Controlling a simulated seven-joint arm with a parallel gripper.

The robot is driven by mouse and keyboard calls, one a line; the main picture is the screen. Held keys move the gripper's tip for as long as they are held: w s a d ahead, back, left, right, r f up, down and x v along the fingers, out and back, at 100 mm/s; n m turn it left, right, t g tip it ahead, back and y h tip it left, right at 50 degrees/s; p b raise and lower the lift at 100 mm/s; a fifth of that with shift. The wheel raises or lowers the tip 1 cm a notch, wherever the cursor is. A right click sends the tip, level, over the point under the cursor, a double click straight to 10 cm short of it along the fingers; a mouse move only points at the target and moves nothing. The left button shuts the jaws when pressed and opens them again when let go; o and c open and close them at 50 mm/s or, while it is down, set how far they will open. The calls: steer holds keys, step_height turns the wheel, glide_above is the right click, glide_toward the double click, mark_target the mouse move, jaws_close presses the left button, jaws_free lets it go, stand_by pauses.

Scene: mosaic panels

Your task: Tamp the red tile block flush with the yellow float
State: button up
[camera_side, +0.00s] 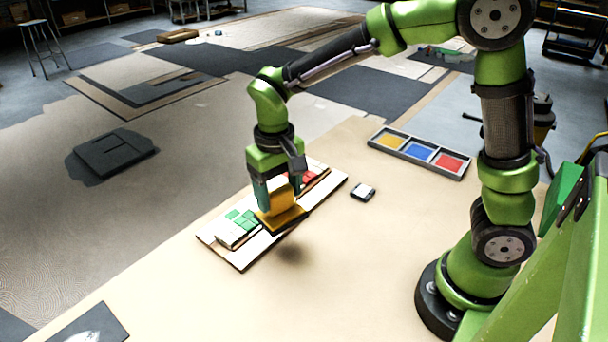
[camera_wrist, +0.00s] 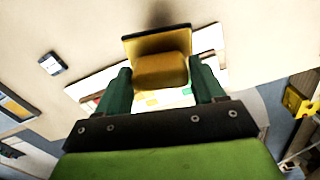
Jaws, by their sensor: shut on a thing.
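My gripper (camera_side: 274,194) is shut on the yellow float (camera_side: 283,219) and holds it above the near edge of the mosaic panel (camera_side: 241,261). In the wrist view the float (camera_wrist: 160,71) sits between my two fingers, its flat plate towards the top. A shadow lies on the table below it. Red tile blocks (camera_side: 311,177) show on the panel's right part, partly hidden behind my gripper. I cannot tell from here which red block stands proud. Green tiles (camera_side: 240,220) lie on the panel's left part.
A grey tray (camera_side: 431,164) with yellow, blue and red compartments lies at the back right. A small dark block with a white top (camera_side: 362,191) lies between tray and panel. The table in front of the panel is clear.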

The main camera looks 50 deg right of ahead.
steer(key=w+d+r+m, duration=0.1)
steer(key=w+d+m, duration=0.3)
steer(key=d, duration=0.6)
steer(key=w+d+r+m, duration=0.15)
steer(key=w+d, duration=0.35)
steer(key=d, duration=0.5)
steer(key=shift+m, duration=0.45)
steer(key=shift+w+a+f, duration=0.1)
steer(key=shift+a+f, duration=0.05)
steer(key=shift+f, duration=1.5)
steer(key=shift+a+f, duration=0.15)
steer(key=shift+f, duration=1.45)
steer(key=shift+f, duration=0.9)
step_height(320, 180, up, 7)
steer(key=shift+r, duration=0.15)
steer(key=shift+a, duration=0.1)
